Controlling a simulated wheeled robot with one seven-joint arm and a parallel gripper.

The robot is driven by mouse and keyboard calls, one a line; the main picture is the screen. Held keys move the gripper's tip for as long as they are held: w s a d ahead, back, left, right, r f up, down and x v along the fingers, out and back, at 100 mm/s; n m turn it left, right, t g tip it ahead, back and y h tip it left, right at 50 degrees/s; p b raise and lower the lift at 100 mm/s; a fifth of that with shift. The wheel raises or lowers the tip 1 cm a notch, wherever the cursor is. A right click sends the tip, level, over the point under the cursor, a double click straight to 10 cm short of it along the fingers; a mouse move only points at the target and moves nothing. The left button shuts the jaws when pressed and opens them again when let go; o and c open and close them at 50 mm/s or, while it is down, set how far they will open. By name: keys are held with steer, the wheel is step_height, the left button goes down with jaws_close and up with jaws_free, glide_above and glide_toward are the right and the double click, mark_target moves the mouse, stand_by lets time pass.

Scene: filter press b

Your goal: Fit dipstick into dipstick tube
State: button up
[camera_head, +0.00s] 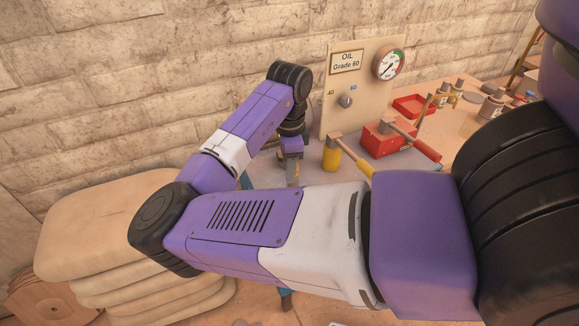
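My gripper (293,173) points down at the end of my purple and white arm, over the grey bench top left of the yellow cylinder. It is small in view and my own arm link hides what lies below it. I cannot tell whether its fingers are open or shut, or whether they hold anything. I cannot make out the dipstick or the dipstick tube for certain.
An oil panel (361,110) with a gauge (389,64) and a knob (346,101) stands behind. A yellow cylinder (331,157), a red box (385,139) with a lever, a red tray (412,106) and several cans stand right. Stacked sacks (100,225) lie left.

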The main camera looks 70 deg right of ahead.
step_height(320, 180, up, 13)
steer(key=b, duration=0.1)
steer(key=s+d+n+g+h, duration=0.1)
steer(key=s+d+n+h, duration=0.1)
steer(key=d+n+h, duration=0.3)
steer(key=s+d+n+g+h, duration=0.2)
steer(key=s+d+n+h, duration=0.1)
steer(key=d+h, duration=0.4)
steer(key=w+a+f+n+t+h, duration=0.2)
steer(key=w+a+f+n+t, duration=0.3)
steer(key=w+a+n+t, duration=0.85)
steer(key=s+a+f+n+t+y, duration=0.3)
steer(key=a+f+n+y, duration=0.2)
steer(key=a+n, duration=0.3)
steer(key=s+a+f+n+y, duration=0.1)
steer(key=s+a+f+y, duration=0.15)
steer(key=a, duration=0.35)
steer(key=s+a+f+n+y, duration=0.1)
steer(key=s+a+y, duration=0.1)
steer(key=s+a, duration=0.35)
steer(key=s+a+f+y, duration=0.1)
steer(key=s+a+y, duration=0.15)
steer(key=a, duration=0.55)
steer(key=s+a+r+t+y, duration=0.1)
steer(key=s+a+r+y, duration=0.1)
steer(key=s+a, duration=0.4)
steer(key=shift+s+a+r+m, duration=0.2)
steer(key=shift+s+r+m, duration=0.2)
steer(key=shift+s, duration=0.25)
